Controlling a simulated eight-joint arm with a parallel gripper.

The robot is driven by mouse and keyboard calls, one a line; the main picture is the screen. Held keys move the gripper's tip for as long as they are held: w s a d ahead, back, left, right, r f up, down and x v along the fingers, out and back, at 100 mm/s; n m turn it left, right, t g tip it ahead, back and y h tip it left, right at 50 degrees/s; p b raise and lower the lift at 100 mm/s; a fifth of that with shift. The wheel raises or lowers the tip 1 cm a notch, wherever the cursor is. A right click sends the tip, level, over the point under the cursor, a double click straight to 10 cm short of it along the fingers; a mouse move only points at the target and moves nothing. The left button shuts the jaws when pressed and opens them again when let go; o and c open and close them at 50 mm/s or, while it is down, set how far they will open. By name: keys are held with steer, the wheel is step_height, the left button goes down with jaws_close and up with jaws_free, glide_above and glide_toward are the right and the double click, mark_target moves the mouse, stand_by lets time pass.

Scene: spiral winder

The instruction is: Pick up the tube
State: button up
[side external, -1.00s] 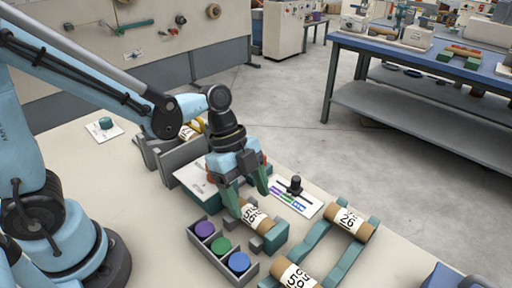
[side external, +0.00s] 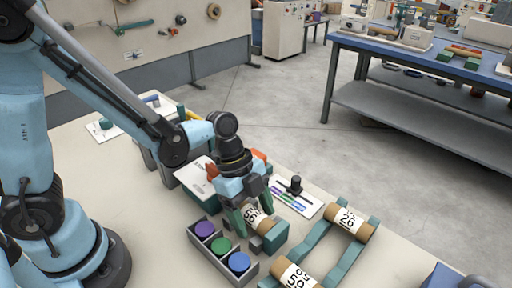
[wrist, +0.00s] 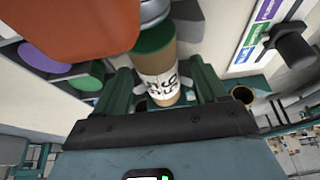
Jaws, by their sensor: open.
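A brown tube (side external: 258,218) with a white printed label lies on a small holder in the middle of the bench. In the wrist view the tube (wrist: 160,82) shows a green end and sits between my two green fingers. My gripper (side external: 252,210) is open and low over the tube, with one finger on each side. In the wrist view the fingers of my gripper (wrist: 162,85) stand apart from the tube's sides. The fingers hide part of the tube in the side view.
A grey tray (side external: 208,247) with purple, green and blue discs stands close to the left. A slider card (side external: 306,206) lies behind. Bare bench shows at front left.

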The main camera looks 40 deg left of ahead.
steer(key=shift+c, duration=0.3)
steer(key=c, duration=1)
steer(key=shift+c, duration=0.2)
